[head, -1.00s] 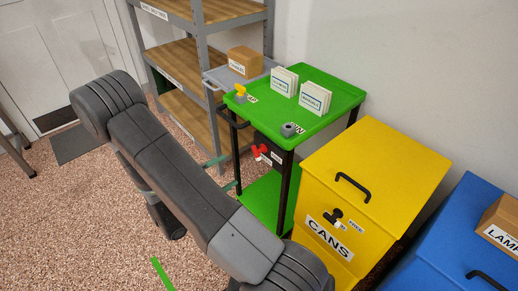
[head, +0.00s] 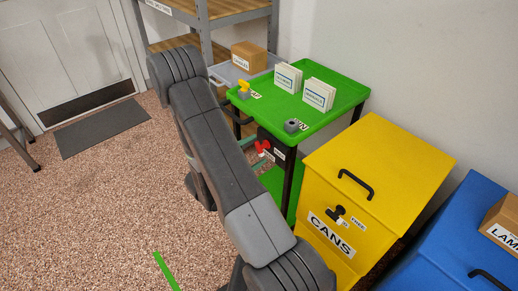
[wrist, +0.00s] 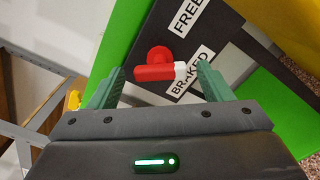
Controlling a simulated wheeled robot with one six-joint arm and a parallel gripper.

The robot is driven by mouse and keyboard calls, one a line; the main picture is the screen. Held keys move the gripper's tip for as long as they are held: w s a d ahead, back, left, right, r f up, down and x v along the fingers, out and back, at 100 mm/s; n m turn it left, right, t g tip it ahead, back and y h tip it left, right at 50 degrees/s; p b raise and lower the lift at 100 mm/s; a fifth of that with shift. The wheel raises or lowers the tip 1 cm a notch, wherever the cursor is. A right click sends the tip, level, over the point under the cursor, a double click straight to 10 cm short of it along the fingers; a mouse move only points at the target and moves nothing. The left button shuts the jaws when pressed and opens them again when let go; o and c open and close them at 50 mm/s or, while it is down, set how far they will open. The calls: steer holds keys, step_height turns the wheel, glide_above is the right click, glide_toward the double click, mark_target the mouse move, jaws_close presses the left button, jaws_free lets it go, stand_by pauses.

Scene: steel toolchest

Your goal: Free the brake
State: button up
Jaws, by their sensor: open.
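The brake lever (wrist: 160,70) is red with a white tip, on a dark plate (wrist: 222,40) on the green cart (head: 345,99). In the wrist view its white tip points right, at the BRAKED label (wrist: 189,73). The FREE label (wrist: 190,14) is further up. In the head view the lever (head: 262,147) shows below the cart's top tray. My gripper (wrist: 158,78) is open, with one green finger on each side of the lever. I cannot tell whether either finger touches it. In the head view my arm hides most of the gripper.
A yellow CANS bin (head: 385,150) with a black handle stands close to the cart's right, and a blue bin (head: 440,235) beyond it. Grey shelves (head: 205,30) stand behind.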

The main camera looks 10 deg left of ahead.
steer(key=shift+x, duration=1.15)
steer(key=c, duration=1)
steer(key=shift+n, duration=0.5)
steer(key=n, duration=0.4)
steer(key=shift+n, duration=0.3)
steer(key=n+p, duration=0.1)
steer(key=n, duration=0.4)
steer(key=shift+n, duration=0.3)
